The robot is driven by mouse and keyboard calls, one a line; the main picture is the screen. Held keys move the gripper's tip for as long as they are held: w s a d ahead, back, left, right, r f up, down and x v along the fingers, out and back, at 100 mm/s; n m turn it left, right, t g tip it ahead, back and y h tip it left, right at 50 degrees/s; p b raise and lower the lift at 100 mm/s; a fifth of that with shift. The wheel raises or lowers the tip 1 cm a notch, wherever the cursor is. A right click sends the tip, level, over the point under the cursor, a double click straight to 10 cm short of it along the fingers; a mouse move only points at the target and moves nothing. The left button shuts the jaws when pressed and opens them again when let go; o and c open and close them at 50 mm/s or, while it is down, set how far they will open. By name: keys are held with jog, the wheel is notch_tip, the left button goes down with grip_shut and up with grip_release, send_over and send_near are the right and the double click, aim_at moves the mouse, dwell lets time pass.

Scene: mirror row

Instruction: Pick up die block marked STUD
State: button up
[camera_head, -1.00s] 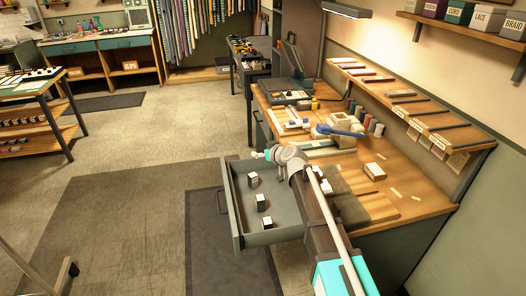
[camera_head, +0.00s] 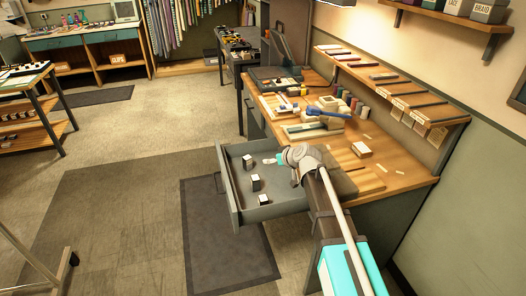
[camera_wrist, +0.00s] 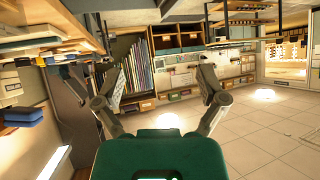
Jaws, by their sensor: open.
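Several small dark blocks with white tops stand in the open grey drawer (camera_head: 281,211) in the head view: a far block (camera_head: 247,162), a middle block (camera_head: 254,184) and a near block (camera_head: 263,200). Their markings are too small to read, so I cannot tell which says STUD. My gripper (camera_head: 270,160) appears over the far part of the drawer, to the right of the far block; its fingers are small there. In the wrist view my gripper (camera_wrist: 163,82) has its two fingers wide apart with nothing between them. No block shows in the wrist view.
The wooden desk (camera_head: 395,172) stands right of the drawer, with a pale box (camera_head: 361,149), a blue tool (camera_head: 328,113) and spools on it. Open carpet (camera_head: 125,205) lies left of the drawer.

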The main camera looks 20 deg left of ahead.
jog(key=s+d+f+m+g+h+b, duration=0.1)
jog(key=s+d+f+m+g+h, duration=0.15)
jog(key=s+d, duration=0.6)
jog(key=s+d+f+m+g+h, duration=0.1)
jog(key=s+d+f+m+h, duration=0.25)
jog(key=d, duration=0.95)
jog(key=s+d+f+m+g+h+b, duration=0.15)
jog(key=s+d+f, duration=0.3)
jog(key=d, duration=0.65)
jog(key=s+d+f+m+g+h+b, duration=0.1)
jog(key=s+f+b, duration=0.2)
jog(key=f+b, duration=0.5)
jog(key=s+d+f+m+b, duration=0.1)
jog(key=s+f+b, duration=0.1)
jog(key=f+b, duration=0.6)
notch_tip(320, 180, up, 24)
jog(key=p, duration=2.4)
jog(key=shift+s+d+r, duration=0.15)
jog(key=shift+s, duration=0.1)
jog(key=shift+c, duration=0.2)
jog(key=c, duration=0.4)
jog(key=shift+c, duration=0.2)
